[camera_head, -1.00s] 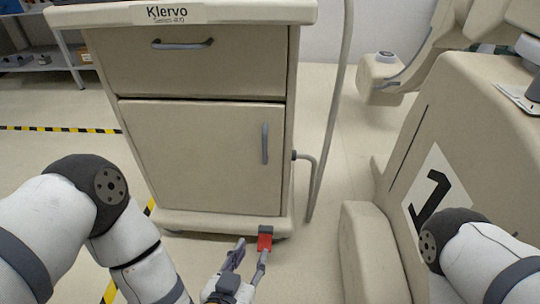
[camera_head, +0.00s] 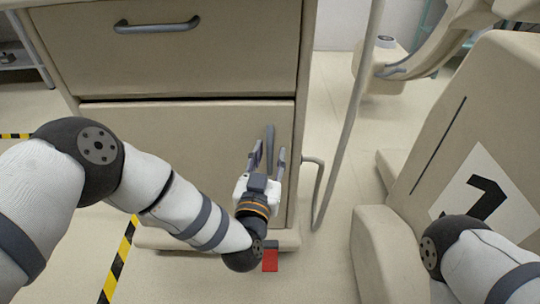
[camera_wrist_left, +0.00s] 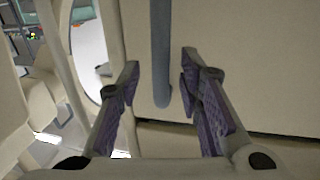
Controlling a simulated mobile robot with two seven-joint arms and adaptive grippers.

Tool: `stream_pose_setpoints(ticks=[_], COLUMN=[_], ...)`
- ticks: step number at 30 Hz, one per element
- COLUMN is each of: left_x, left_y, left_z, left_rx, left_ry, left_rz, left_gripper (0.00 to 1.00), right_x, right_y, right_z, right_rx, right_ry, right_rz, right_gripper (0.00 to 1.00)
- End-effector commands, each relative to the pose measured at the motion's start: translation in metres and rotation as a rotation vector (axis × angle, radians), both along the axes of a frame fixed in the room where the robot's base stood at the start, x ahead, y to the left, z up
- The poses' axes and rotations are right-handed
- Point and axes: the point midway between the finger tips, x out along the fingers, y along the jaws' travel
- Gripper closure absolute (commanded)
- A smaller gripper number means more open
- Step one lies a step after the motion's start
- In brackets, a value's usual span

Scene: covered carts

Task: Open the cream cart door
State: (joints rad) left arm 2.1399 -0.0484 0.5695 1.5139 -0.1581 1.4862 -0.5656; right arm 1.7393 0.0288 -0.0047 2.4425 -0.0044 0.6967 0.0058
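The cream cart's door (camera_head: 190,135) is closed, below a drawer (camera_head: 170,45) with its own grey handle. The door's upright grey handle (camera_head: 270,145) is near its right edge. My left gripper (camera_head: 267,160) is open in front of the door, with its fingers either side of the handle's line. In the left wrist view the handle (camera_wrist_left: 161,55) runs down between the two spread fingers (camera_wrist_left: 160,85), touching neither. Whether the fingertips reach past the handle's depth is hard to tell. My right arm shows at the lower right, but its gripper is out of view.
A red pedal (camera_head: 270,260) sits at the cart's base. A grey tube (camera_head: 350,110) stands right of the cart. A cream machine with a black mark on a white panel (camera_head: 485,190) fills the right side. Floor shows between them.

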Motion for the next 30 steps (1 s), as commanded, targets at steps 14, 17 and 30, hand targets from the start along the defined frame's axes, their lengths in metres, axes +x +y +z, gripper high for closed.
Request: stream_pose_setpoints(ticks=[14,17,30], left_x=[0.011,0.011,-0.003], left_y=[-0.002,-0.002,-0.002], left_z=[0.0,0.0,0.002], left_rx=[0.0,0.0,0.003], left_ry=[0.002,0.002,0.003], left_rz=[-0.001,-0.001,-0.056], left_gripper=[0.9,1.0,1.0], right_x=[-0.001,-0.001,0.002], right_y=[0.0,0.0,0.0], right_z=[-0.003,-0.003,0.006], right_rx=[0.0,0.0,0.0], right_ry=[0.003,0.003,-0.009], right_rz=[0.0,0.0,0.0], right_gripper=[0.6,0.6,0.6])
